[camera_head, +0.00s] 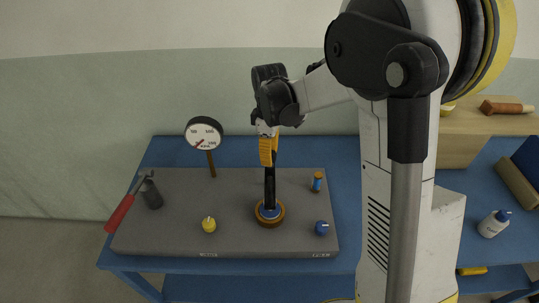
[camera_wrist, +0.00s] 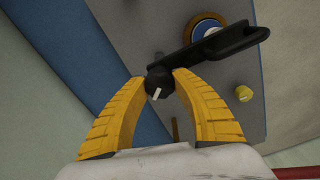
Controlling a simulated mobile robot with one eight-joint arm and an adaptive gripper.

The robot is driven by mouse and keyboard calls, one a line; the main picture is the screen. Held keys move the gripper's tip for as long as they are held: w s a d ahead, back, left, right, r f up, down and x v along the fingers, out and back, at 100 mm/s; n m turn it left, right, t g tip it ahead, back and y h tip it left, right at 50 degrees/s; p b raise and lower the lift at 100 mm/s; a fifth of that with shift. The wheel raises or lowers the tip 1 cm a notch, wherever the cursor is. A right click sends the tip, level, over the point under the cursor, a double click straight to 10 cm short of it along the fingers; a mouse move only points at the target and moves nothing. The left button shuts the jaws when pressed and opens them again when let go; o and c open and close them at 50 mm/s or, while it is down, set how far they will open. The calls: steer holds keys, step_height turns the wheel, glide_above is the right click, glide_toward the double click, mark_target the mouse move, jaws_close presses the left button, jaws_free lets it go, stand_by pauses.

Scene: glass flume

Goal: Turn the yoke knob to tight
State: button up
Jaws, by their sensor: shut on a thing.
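The yoke is a dark upright bar (camera_head: 269,190) standing over a round orange-brown base ring (camera_head: 270,221) with a blue centre. In the wrist view the black yoke (camera_wrist: 215,48) runs from upper right to a dark knob (camera_wrist: 160,82) with a white pointer mark. My gripper (camera_head: 267,158) is at the top of the yoke. In the wrist view its two yellow fingers (camera_wrist: 160,76) are shut on the dark knob, one on each side. In the head view the fingers hide the knob. No tight or loose marking is readable.
A yellow knob (camera_head: 209,225), a blue knob (camera_head: 321,228) and a small blue-topped post (camera_head: 317,182) stand on the grey plate (camera_head: 240,245). A dial gauge (camera_head: 204,134) rises behind. A red-handled tool (camera_head: 121,211) leans by a dark cylinder (camera_head: 152,195) at left.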

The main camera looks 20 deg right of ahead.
steer(key=n, duration=0.5)
steer(key=shift+s+n, duration=0.1)
steer(key=shift+n, duration=2.3)
steer(key=o, duration=1.2)
step_height(320, 180, up, 12)
